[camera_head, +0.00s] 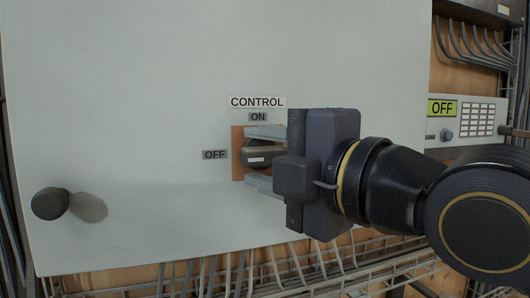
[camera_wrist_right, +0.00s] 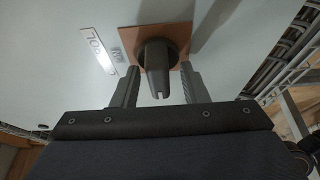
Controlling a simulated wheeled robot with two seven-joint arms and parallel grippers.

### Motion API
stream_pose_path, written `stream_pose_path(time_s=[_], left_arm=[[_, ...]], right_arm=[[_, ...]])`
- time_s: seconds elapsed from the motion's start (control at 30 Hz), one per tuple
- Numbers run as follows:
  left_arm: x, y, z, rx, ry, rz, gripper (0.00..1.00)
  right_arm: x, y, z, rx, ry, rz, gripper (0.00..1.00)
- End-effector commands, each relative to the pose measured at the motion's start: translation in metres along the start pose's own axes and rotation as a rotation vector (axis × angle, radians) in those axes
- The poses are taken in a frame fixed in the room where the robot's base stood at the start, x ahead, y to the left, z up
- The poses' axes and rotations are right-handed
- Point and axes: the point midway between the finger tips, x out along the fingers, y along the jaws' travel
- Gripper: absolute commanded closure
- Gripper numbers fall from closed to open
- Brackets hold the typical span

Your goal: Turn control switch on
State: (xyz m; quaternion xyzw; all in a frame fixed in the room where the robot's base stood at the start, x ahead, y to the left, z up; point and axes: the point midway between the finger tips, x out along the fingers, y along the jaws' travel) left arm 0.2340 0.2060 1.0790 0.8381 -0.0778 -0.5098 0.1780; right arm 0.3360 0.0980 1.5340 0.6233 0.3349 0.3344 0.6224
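The control switch (camera_head: 262,154) is a dark rotary handle on an orange-brown plate (camera_head: 238,144), also seen in the right wrist view (camera_wrist_right: 157,62). It lies level, in line with the OFF label (camera_head: 215,155) to its left. The ON label (camera_head: 258,117) is above it, under the CONTROL label (camera_head: 257,102). My right gripper (camera_head: 262,158) comes from the right, its fingers open above and below the handle. In the right wrist view the fingers (camera_wrist_right: 160,70) stand either side of the handle with visible gaps. My left gripper is not in view.
The switch sits on a large pale panel (camera_head: 130,90). A round black knob (camera_head: 50,203) sticks out at lower left. At right, a small box (camera_head: 465,120) has a green display (camera_head: 442,108) reading OFF. Cables and wire trays (camera_head: 330,270) run below the panel.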

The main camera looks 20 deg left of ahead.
Motion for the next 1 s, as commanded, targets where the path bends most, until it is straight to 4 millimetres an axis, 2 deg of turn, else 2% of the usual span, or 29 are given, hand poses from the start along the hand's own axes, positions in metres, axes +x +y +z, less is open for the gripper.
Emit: stream_pose_path(time_s=[0.07,0.3,0.37,0.73,1.0], left_arm=[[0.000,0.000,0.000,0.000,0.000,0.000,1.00],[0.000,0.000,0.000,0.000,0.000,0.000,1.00],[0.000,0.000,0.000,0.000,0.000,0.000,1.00],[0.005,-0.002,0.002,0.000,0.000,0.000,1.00],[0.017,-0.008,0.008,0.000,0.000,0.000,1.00]], right_arm=[[0.000,0.000,0.000,0.000,0.000,0.000,0.63],[0.000,0.000,0.000,0.000,0.000,0.000,0.94],[0.000,0.000,0.000,0.000,0.000,0.000,1.00],[0.000,-0.002,0.000,0.049,0.000,0.020,1.00],[0.000,-0.003,0.000,0.215,0.001,0.090,1.00]])
